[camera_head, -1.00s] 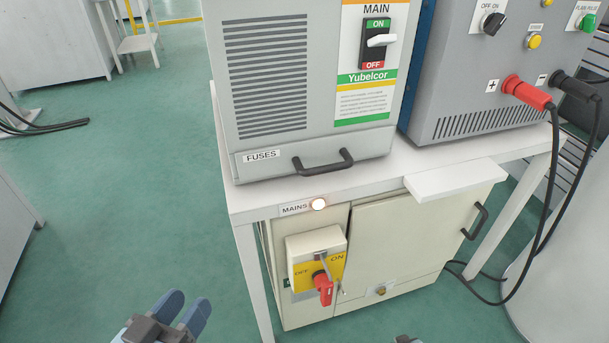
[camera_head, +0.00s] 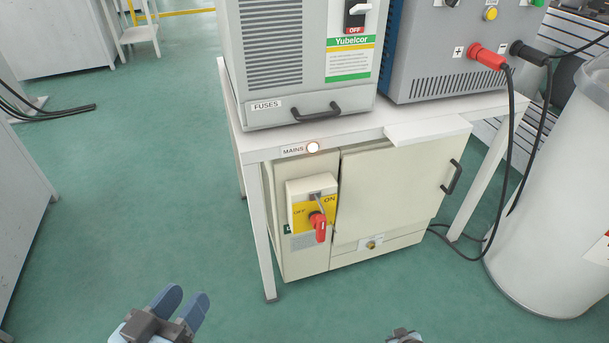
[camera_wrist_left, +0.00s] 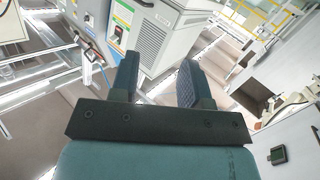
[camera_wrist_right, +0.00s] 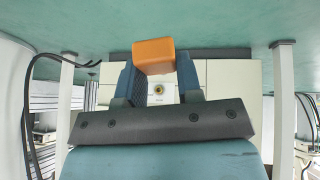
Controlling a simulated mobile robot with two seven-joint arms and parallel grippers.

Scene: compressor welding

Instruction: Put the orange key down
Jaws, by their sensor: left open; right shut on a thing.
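The orange key (camera_wrist_right: 154,56) shows in the right wrist view as an orange block between the fingertips of my right gripper (camera_wrist_right: 156,75), which is shut on it. In the head view only a small part of the right gripper (camera_head: 405,336) shows at the bottom edge, and the key is out of sight there. My left gripper (camera_head: 184,306) is open and empty at the bottom left of the head view, above the floor. Its two spread fingers also show in the left wrist view (camera_wrist_left: 160,80).
A cream cabinet (camera_head: 385,200) with a red rotary switch (camera_head: 318,226) stands under a white table (camera_head: 360,130). A grey fuse box (camera_head: 290,70) and a welder (camera_head: 440,60) stand on top. A white bin (camera_head: 550,210) is at right.

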